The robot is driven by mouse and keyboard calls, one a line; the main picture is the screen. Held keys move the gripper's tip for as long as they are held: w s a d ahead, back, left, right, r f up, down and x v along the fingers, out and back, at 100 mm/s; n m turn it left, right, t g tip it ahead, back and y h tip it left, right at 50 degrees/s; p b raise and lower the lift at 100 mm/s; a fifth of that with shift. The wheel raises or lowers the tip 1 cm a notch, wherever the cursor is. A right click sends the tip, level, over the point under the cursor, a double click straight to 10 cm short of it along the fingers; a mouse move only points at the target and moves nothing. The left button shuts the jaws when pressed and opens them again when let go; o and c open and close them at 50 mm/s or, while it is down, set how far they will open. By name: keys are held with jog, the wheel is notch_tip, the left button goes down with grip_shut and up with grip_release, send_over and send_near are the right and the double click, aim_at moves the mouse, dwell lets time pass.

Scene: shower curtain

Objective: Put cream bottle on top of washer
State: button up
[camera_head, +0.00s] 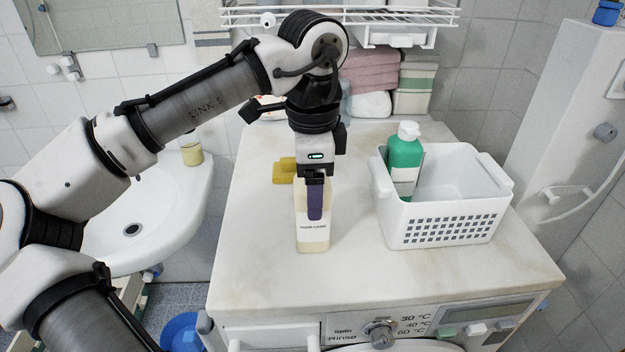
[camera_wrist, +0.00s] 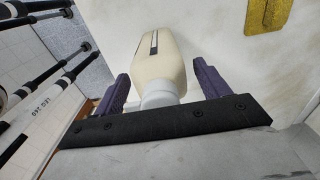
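A gap shows on each side, so the gripper is open around the bottle. The bottle's upper part is partly hidden in the head view.
A yellow object (camera_head: 284,171) lies behind the cream bottle. Folded towels (camera_head: 370,75) and a wire shelf (camera_head: 370,14) are at the back. A sink (camera_head: 150,225) is left.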

notch_tip(320, 180, up, 12)
jog(key=shift+r, duration=0.15)
dwell(0.6)
